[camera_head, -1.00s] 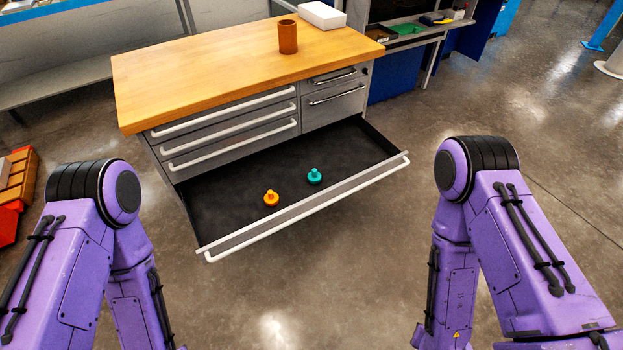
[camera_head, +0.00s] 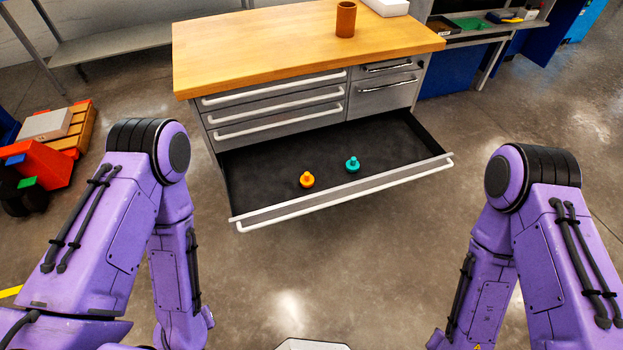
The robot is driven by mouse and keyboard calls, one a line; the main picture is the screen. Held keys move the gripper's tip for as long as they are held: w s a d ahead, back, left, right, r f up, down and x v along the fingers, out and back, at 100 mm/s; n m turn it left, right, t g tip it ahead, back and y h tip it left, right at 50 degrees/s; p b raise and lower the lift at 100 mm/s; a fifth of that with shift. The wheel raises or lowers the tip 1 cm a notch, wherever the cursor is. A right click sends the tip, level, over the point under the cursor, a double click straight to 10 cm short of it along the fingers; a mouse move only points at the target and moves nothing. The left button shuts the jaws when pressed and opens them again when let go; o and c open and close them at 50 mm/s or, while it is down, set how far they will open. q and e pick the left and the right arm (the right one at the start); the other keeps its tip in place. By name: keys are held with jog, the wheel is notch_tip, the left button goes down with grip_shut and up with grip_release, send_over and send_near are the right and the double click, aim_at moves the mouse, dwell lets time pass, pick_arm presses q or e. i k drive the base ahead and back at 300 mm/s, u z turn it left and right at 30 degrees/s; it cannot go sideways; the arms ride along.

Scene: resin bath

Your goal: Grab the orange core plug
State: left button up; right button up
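The orange core plug (camera_head: 307,180) stands upright in the open bottom drawer (camera_head: 260,185) of the workbench, near the drawer's front wall. It has a round base with a small knob on top. A teal plug (camera_head: 352,165) of like shape stands to its right, apart from it. Both of my purple arms are in view at the left and right, bent downward. Neither gripper shows in the picture, and nothing covers the orange plug.
The wooden bench top (camera_head: 270,45) holds a brown cup (camera_head: 346,19) and a white box (camera_head: 388,6). The drawer's front handle (camera_head: 345,195) sticks out toward me. An orange cart with boxes (camera_head: 50,150) stands at the left. The floor before the drawer is clear.

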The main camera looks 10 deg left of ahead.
aim_at(306, 180)
jog(key=u, duration=0.2)
jog(key=i, duration=1.2)
jog(key=z, duration=0.5)
